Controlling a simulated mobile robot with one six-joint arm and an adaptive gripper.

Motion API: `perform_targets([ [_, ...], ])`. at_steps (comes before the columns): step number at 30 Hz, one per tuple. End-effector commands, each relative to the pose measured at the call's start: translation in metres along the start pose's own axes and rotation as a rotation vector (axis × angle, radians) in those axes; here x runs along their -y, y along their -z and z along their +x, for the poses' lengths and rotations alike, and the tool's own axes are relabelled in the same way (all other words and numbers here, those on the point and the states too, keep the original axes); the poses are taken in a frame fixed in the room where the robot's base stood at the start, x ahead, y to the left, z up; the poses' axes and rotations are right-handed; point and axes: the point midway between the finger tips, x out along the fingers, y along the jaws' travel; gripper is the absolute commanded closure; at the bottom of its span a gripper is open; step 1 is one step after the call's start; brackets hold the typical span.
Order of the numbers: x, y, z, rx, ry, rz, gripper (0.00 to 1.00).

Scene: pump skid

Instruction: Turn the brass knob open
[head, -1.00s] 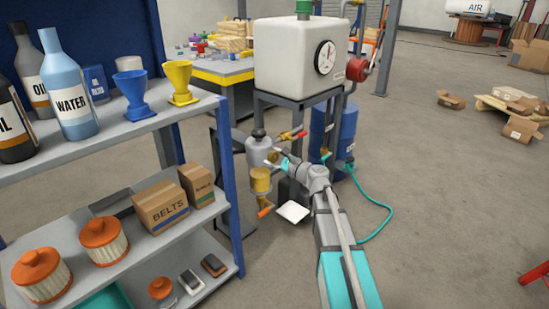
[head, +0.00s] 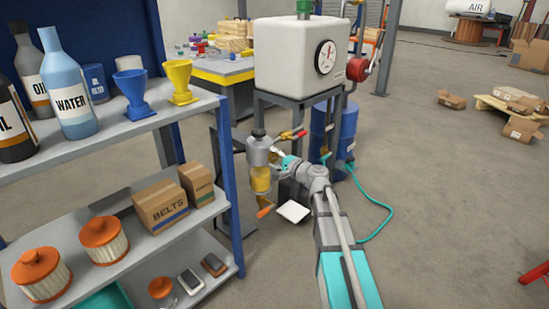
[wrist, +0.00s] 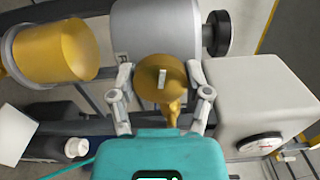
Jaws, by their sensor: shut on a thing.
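The brass knob (wrist: 153,72) is round with a short white mark on its face. In the wrist view it lies between the two fingers of my gripper (wrist: 161,88), which is shut on it. The knob sits against a grey cylindrical body (wrist: 157,28) with a black cap (wrist: 217,34) and an amber bowl (wrist: 55,48). In the head view the grey body (head: 259,153) stands upright, with the amber bowl (head: 261,180) below. My gripper (head: 279,157) reaches it from the right and hides most of the knob.
A white tank (head: 295,55) with a gauge (head: 325,56) stands on a frame above. A blue drum (head: 345,127) and teal hose (head: 385,200) are to the right. A loaded shelf (head: 130,125) fills the left.

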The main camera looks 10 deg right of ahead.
Motion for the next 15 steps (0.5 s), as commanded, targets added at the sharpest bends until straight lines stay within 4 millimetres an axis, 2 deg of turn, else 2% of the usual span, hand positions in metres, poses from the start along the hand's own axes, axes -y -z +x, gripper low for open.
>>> perform_targets([
  [6,0.0003,0.0029,0.0017,-0.006,0.001,-0.143,0.85],
  [15,0.0001,0.0029,0.0016,-0.005,0.001,-0.234,0.85],
])
